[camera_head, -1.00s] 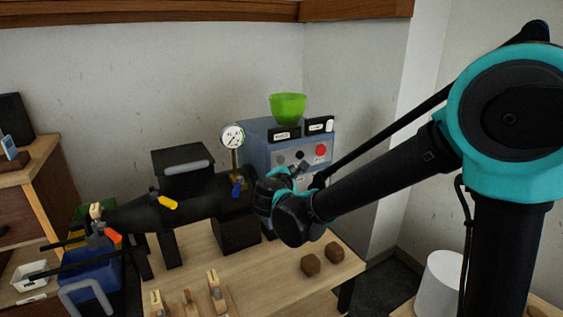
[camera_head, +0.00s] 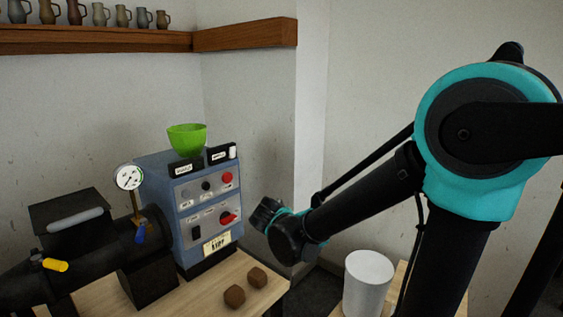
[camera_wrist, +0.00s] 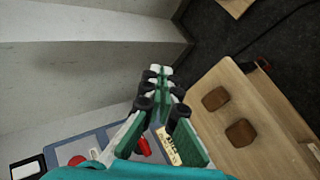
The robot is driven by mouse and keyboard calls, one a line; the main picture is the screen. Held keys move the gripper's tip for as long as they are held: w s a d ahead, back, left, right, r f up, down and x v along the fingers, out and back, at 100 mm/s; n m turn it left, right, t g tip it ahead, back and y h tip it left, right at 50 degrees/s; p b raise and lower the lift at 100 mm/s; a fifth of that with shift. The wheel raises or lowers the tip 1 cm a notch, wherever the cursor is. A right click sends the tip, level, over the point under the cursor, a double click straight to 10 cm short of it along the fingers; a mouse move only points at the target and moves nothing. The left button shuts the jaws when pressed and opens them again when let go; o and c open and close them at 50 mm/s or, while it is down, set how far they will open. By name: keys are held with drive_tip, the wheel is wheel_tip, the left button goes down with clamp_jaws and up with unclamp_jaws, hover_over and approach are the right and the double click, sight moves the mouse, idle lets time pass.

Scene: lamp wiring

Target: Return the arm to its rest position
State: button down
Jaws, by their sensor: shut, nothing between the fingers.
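My gripper (camera_wrist: 161,72) shows in the wrist view with its green-and-black fingers drawn together and nothing between them. In the head view the end of my arm hangs in the air to the right of the blue control box, in front of the wall corner. The fingers themselves are hard to make out there. The gripper touches nothing that I can see.
The blue control box (camera_head: 183,215) with a green bowl (camera_head: 187,138) on top stands on the wooden table (camera_head: 200,297). Two brown blocks (camera_head: 234,296) (camera_head: 257,277) lie beside it. A white cylinder (camera_head: 368,285) stands at right. A shelf with several jugs (camera_head: 244,35) runs above.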

drive_tip(key=s+d+f+m+g, duration=0.2)
drive_tip(key=s+d+f+m, duration=0.15)
drive_tip(key=d, duration=0.35)
drive_tip(key=s+d+f+m+g, duration=0.25)
drive_tip(key=s+d+m, duration=0.2)
drive_tip(key=d, duration=0.25)
drive_tip(key=s+d+f+m+y, duration=0.1)
drive_tip(key=s+f+m, duration=0.1)
drive_tip(key=s, duration=0.3)
drive_tip(key=s+d+f+m+g+y, duration=0.1)
drive_tip(key=s+d+f+m, duration=0.1)
drive_tip(key=s+f+m, duration=0.1)
drive_tip(key=s+m, duration=0.1)
drive_tip(key=s, duration=0.1)
drive_tip(key=shift+s+f+m+y, duration=0.2)
drive_tip(key=shift+s+m+y, duration=0.1)
drive_tip(key=shift+m+y, duration=0.1)
